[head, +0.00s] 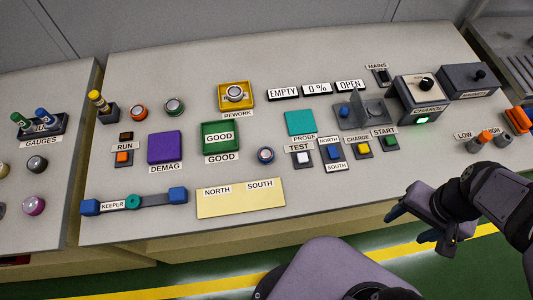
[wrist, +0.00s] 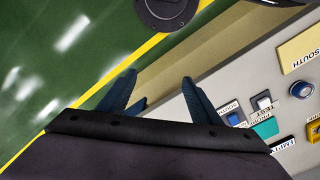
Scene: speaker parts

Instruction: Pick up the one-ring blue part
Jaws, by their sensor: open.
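A small round blue part (head: 265,154) with a silvery top stands on the grey table, right of the green GOOD tray and above the yellow NORTH/SOUTH plate. It also shows at the right edge of the wrist view (wrist: 302,89). Its rings are too small to count. My gripper (head: 411,226) is at the lower right, by the table's front edge, well away from the blue part. In the wrist view its two blue fingers (wrist: 158,78) are apart with nothing between them.
Orange (head: 139,111) and green (head: 174,106) round parts stand at the back left. Another round part (head: 235,93) sits in the yellow REWORK tray (head: 222,105). Push buttons (head: 333,153) lie right of the blue part. The CHARGE box (head: 419,98) stands at the right.

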